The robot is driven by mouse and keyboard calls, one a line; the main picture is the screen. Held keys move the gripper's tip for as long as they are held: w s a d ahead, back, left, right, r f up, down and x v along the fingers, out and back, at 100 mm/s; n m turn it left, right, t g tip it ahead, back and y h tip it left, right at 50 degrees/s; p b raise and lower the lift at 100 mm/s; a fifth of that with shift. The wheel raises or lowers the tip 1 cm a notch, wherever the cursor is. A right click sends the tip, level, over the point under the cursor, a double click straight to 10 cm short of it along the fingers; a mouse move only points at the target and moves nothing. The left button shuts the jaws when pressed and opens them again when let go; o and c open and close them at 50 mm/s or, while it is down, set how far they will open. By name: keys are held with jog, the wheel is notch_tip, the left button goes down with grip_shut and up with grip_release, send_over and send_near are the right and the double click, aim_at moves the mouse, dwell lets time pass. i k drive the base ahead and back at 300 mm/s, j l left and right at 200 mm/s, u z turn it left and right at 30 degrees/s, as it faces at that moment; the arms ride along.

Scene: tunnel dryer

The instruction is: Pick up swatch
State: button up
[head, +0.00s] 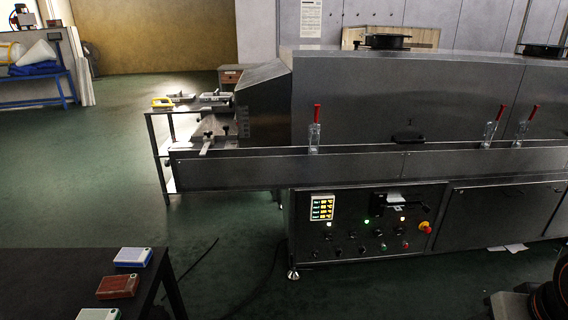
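No thing in view can be surely named as the swatch. Three small box-like pieces lie on a dark table (60,262) at the lower left: a blue and white one (133,257), a red-brown one (118,286) and a pale green-white one (98,314), cut by the bottom edge. I cannot tell whether any of them is a swatch. My gripper's fingers do not show.
A long steel tunnel dryer (390,95) fills the right, with a control panel (365,225) below. Red-handled clamps (314,130) stand along its rail. A blue bench (35,75) stands far left. Cables (262,285) lie on the green floor, open at left. Dark rounded parts fill the lower right corner.

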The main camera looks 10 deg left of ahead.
aim_at(111, 286)
jog(key=u, duration=1.9)
